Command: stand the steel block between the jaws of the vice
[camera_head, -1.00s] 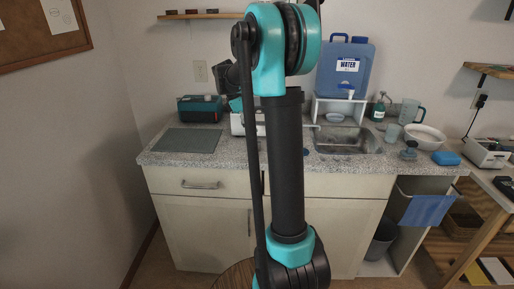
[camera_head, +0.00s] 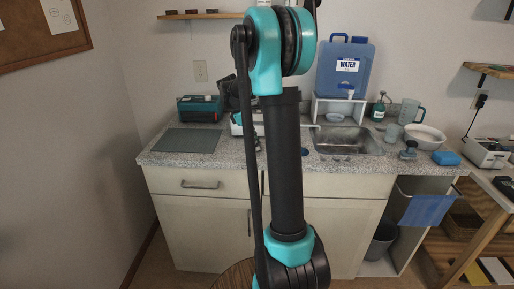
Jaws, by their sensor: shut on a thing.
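My own black and teal arm fills the middle of the view and hides part of the worktop behind it. A dark and teal part of my arm's far end shows just left of the thin rod, above the counter. The fingers of my gripper cannot be made out; they seem hidden behind the arm. A pale piece (camera_head: 236,129) shows beside the rod on the counter; I cannot tell whether it belongs to the vice. The steel block cannot be made out. Whether anything stands between vice jaws is hidden.
The speckled counter (camera_head: 165,158) carries a dark green mat (camera_head: 188,141) and a teal-black case (camera_head: 199,108) at left.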

